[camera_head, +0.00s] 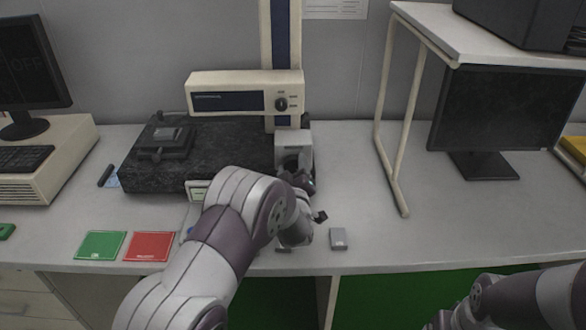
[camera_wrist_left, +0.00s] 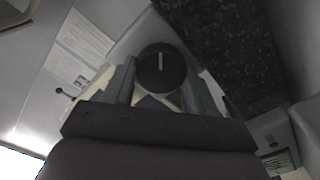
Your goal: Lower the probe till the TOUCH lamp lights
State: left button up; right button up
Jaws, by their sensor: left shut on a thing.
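A measuring stand has a tall column with a dark stripe and a cream head panel (camera_head: 215,79) with a dark display strip and a small knob. A light grey block (camera_head: 293,138) sits at its right end, above a dark round part that my left gripper (camera_head: 299,184) partly hides. In the left wrist view, my left gripper (camera_wrist_left: 160,88) is shut on a black round knob (camera_wrist_left: 160,66) with a white line pointing up in the picture. I cannot make out the probe tip or a lit TOUCH lamp. My right arm shows at the lower right, its gripper out of view.
A black granite plate (camera_head: 220,137) bears a small dark fixture (camera_head: 165,137). Green (camera_head: 101,245) and red (camera_head: 149,246) cards lie by the bench's front edge. A small grey box (camera_head: 338,239) stands right of my left arm. A shelf frame (camera_head: 395,185) and monitor (camera_head: 500,110) stand right.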

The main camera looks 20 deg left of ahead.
pick_arm(q)
jog(key=m, duration=0.4)
jog(key=shift+m, duration=0.4)
jog(key=m+p, duration=0.1)
jog(key=m, duration=0.3)
jog(key=shift+d+r, duration=0.1)
jog(key=shift+d, duration=0.05)
jog(key=m+p, duration=0.1)
jog(key=m, duration=0.4)
jog(key=shift+d+m+p, duration=0.1)
jog(key=shift+m+p, duration=0.25)
jog(key=shift+m, duration=0.05)
jog(key=shift+f+m+p, duration=0.2)
jog(key=shift+m+p, duration=0.35)
jog(key=shift+m, duration=1.75)
jog(key=o, duration=1.1)
jog(key=shift+c, duration=0.2)
jog(key=v, duration=1.2)
jog(key=shift+s, duration=0.3)
